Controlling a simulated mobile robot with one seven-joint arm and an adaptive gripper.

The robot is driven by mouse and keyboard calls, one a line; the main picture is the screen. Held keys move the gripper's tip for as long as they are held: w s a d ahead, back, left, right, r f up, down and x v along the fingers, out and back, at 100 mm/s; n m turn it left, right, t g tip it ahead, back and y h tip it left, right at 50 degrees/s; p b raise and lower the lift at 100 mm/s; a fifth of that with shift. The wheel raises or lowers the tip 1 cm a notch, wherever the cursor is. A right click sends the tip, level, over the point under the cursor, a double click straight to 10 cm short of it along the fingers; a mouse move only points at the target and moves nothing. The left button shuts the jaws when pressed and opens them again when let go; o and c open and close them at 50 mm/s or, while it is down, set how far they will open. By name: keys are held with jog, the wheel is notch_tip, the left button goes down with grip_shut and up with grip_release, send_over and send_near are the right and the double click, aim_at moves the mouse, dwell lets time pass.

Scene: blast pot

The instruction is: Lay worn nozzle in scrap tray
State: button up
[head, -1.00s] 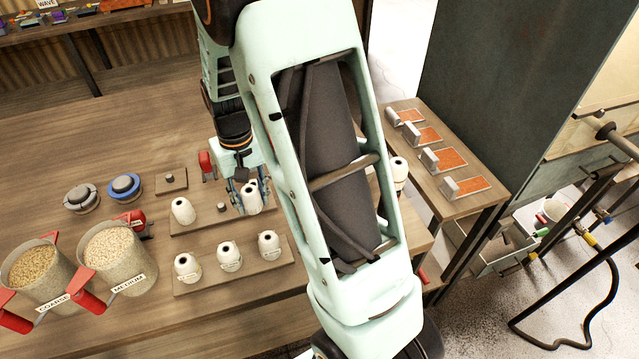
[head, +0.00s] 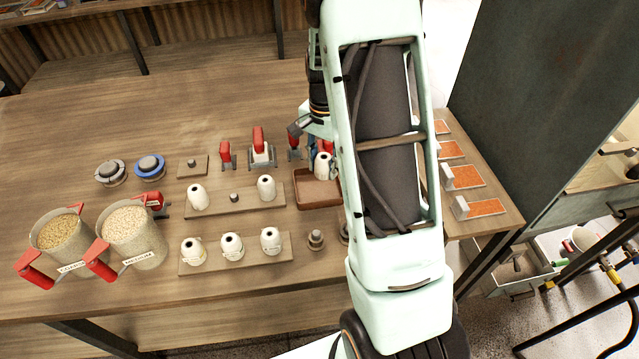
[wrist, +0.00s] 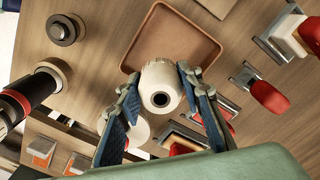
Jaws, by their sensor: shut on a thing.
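The worn nozzle (head: 323,166) is a white, rounded piece with a dark bore. My gripper (wrist: 160,92) is shut on it; the wrist view shows the nozzle (wrist: 160,84) between the two blue-padded fingers, bore facing the camera. The scrap tray (head: 316,197) is a shallow reddish-brown tray on the bench. In the head view the nozzle overlaps the tray's back right part; in the wrist view it overlaps the near edge of the tray (wrist: 170,35). The tray looks empty where visible. Whether the nozzle touches it I cannot tell. My arm hides the area right of the tray.
Left of the tray, a board (head: 215,210) holds two white nozzles and a bare peg; a front board (head: 215,262) holds three more. Grit buckets (head: 130,235) stand at left. The bench's back left is clear.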

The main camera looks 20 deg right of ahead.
aim_at(324, 192)
jog(key=shift+d+f+b, duration=0.1)
jog(key=shift+f+b, duration=2)
jog(key=shift+f, duration=0.95)
jog(key=o, duration=1.4)
notch_tip(324, 192, up, 12)
jog(key=shift+r, duration=0.1)
